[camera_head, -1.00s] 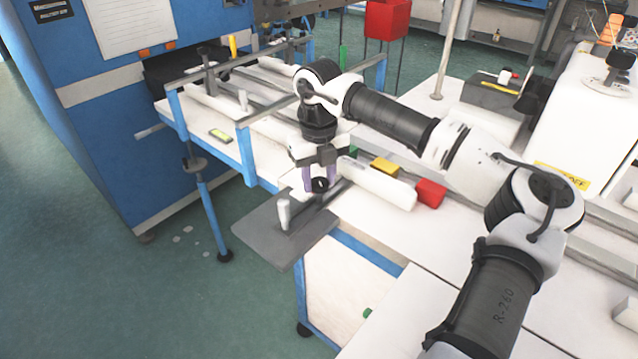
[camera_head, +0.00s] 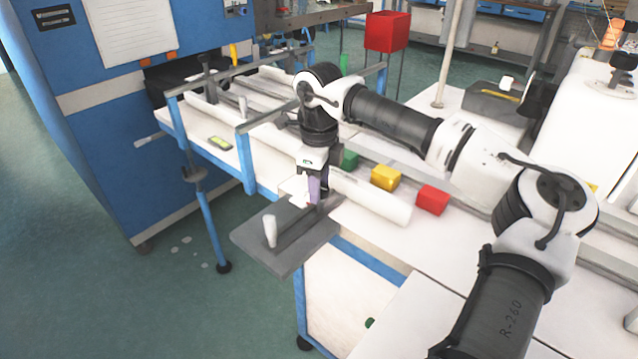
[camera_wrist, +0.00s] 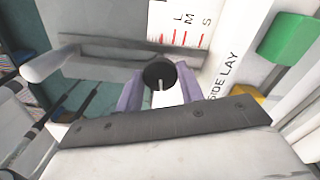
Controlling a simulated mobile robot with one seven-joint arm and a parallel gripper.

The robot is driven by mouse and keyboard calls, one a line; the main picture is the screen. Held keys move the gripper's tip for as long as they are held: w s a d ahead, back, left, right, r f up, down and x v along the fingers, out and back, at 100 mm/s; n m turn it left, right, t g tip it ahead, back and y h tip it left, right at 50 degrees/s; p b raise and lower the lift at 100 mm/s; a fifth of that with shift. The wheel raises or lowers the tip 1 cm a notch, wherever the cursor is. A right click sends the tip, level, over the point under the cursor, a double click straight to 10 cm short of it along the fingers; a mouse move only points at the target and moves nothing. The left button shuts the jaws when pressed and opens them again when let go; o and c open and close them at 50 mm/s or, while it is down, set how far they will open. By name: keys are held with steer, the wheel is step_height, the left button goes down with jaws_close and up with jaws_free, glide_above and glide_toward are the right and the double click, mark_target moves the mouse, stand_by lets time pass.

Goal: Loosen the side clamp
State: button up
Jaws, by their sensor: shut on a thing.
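The side clamp's round black knob (camera_wrist: 156,75) shows in the wrist view, with a pale line across it. My gripper (camera_wrist: 158,88) has its two purple fingers closed on either side of this knob. In the head view my gripper (camera_head: 314,190) points down at the inner end of the grey plate (camera_head: 262,250), its fingers seen nearly edge-on. The knob is hidden there. A white scale (camera_wrist: 185,22) marked L, M and S with red lines lies beyond the knob, beside the lettering "SIDE LAY" (camera_wrist: 224,78).
A white upright peg (camera_head: 269,231) stands on the grey plate, left of my gripper. Green (camera_head: 348,159), yellow (camera_head: 386,177) and red (camera_head: 433,199) blocks sit behind a white roller (camera_head: 370,197) to the right. A blue machine (camera_head: 100,110) stands at the left.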

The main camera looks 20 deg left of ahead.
steer(key=shift+n, duration=0.3)
stand_by(0.4)
steer(key=o, duration=1)
steer(key=shift+r, duration=0.1)
step_height(320, 180, up, 14)
steer(key=shift+b, duration=0.45)
steer(key=shift+s+f, duration=0.1)
steer(key=shift+f, duration=0.15)
